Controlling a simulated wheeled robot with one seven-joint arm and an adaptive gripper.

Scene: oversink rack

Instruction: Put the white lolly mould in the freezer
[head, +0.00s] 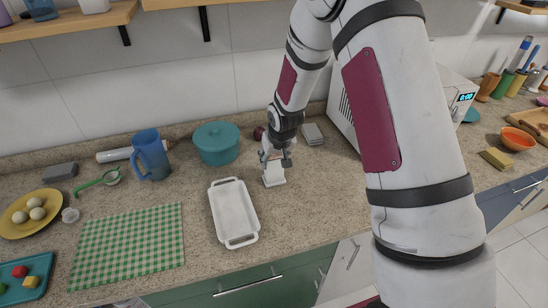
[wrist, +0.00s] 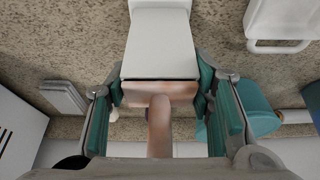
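A small white block-like object with a copper-brown top and a rounded stub, which I take to be the white lolly mould (head: 274,177), is upright at the counter, right of the white dish. In the wrist view its white body (wrist: 158,40) shows between the fingers. My gripper (head: 275,160) points down over it. In the wrist view the teal pads of my gripper (wrist: 160,88) lie against both sides of its brownish top and look shut on it. I cannot tell whether its base touches the counter. No freezer is clearly recognisable.
A white rectangular dish (head: 234,212) lies just left of the mould. A teal pot (head: 216,145) and a blue jug (head: 150,154) stand behind. A white appliance with a display (head: 458,98) stands right, partly behind my arm. Grey stacked pieces (head: 312,134) lie near the wall.

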